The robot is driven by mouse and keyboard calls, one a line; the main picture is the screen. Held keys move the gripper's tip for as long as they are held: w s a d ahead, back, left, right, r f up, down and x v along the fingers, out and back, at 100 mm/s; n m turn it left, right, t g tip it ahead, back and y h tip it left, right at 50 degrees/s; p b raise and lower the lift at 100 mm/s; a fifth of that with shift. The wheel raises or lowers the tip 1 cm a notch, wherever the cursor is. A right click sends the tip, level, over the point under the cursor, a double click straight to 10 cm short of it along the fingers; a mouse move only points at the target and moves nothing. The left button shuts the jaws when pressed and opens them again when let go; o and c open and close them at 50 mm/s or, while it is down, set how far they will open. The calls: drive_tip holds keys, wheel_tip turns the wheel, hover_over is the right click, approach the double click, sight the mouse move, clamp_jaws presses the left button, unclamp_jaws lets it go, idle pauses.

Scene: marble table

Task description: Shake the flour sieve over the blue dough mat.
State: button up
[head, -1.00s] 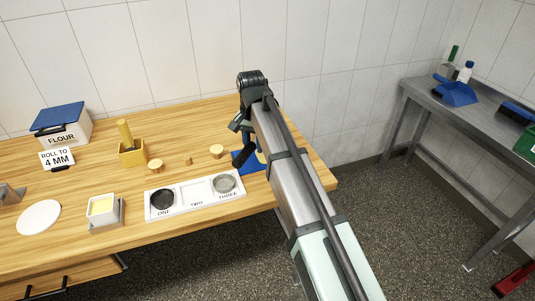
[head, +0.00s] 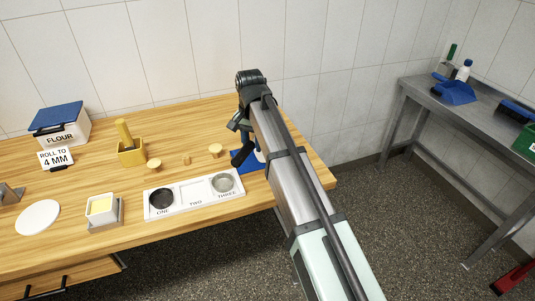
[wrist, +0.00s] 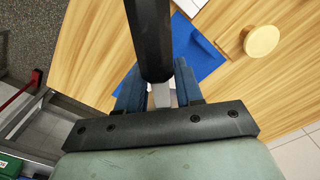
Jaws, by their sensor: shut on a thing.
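My gripper (wrist: 158,92) has blue fingers and is shut on the flour sieve, whose thick black handle (wrist: 149,40) rises toward the camera in the wrist view. A pale grey part shows between the fingers. The blue dough mat (head: 243,164) lies at the table's right end, below my gripper and partly hidden by my arm. It also shows in the wrist view (wrist: 208,62), under and beyond the fingers.
A white tray (head: 206,200) marked ONE, TWO, THREE stands left of the mat; ONE and THREE hold round items, TWO looks empty. Wooden knobs (head: 215,150), a yellow holder (head: 132,153) and a flour bin (head: 62,130) stand farther left. The table's right edge is close.

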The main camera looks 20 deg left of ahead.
drive_tip(key=shift+r, duration=0.1)
drive_tip(key=shift+r, duration=2.95)
